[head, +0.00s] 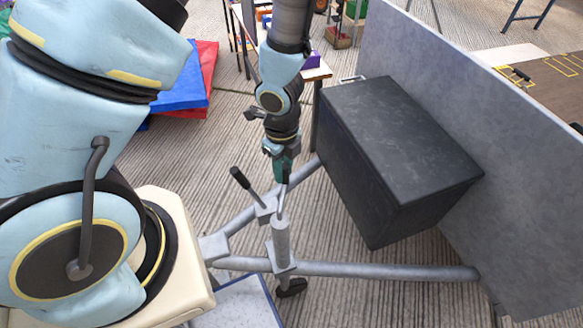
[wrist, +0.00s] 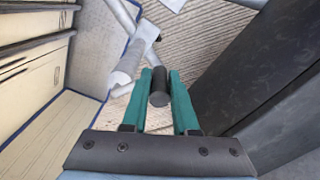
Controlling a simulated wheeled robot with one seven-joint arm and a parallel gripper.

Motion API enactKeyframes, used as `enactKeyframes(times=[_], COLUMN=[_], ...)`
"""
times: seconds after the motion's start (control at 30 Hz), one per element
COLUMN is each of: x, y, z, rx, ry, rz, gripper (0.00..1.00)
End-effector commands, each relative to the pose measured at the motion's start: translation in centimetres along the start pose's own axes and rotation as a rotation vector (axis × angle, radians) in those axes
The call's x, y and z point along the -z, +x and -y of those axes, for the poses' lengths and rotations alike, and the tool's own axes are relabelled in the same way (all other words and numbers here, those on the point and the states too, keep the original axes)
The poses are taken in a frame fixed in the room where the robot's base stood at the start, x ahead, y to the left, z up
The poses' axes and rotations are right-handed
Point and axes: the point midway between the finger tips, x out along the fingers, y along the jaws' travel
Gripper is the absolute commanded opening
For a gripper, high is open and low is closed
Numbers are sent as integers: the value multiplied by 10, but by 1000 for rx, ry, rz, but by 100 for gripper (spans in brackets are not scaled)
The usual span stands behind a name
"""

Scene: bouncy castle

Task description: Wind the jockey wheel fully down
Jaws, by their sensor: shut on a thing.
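The jockey wheel's grey upright tube (head: 281,243) stands on the trailer's grey drawbar. Its small dark wheel (head: 291,288) is low by the floor; whether it touches cannot be told. My gripper (head: 282,172) is above the tube, pointing down at the crank on top. In the wrist view my gripper's green fingers (wrist: 160,82) are shut on the black crank knob (wrist: 158,98), one finger on each side. The grey tube (wrist: 128,64) shows left of the fingers. In the head view the knob is mostly hidden by the gripper.
A black-handled lever (head: 240,178) rises from the drawbar just left of the crank. A large black box (head: 400,150) stands close on the right, before a grey panel (head: 440,90). Red and blue mats (head: 190,85) lie behind left. Ribbed floor is clear between them.

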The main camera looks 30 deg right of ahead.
Motion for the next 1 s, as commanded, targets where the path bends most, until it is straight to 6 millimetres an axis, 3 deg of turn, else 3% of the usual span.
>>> enactKeyframes(times=[0.1,0.77,0.8,1.0], x=[-1,-2,-2,-4], y=[3,4,4,3], z=[-9,-12,-12,-10], rx=[-13,-15,-15,-10], ry=[-45,-94,-94,-96], rz=[-4,-6,-6,-4], gripper=[0,0,30,52])
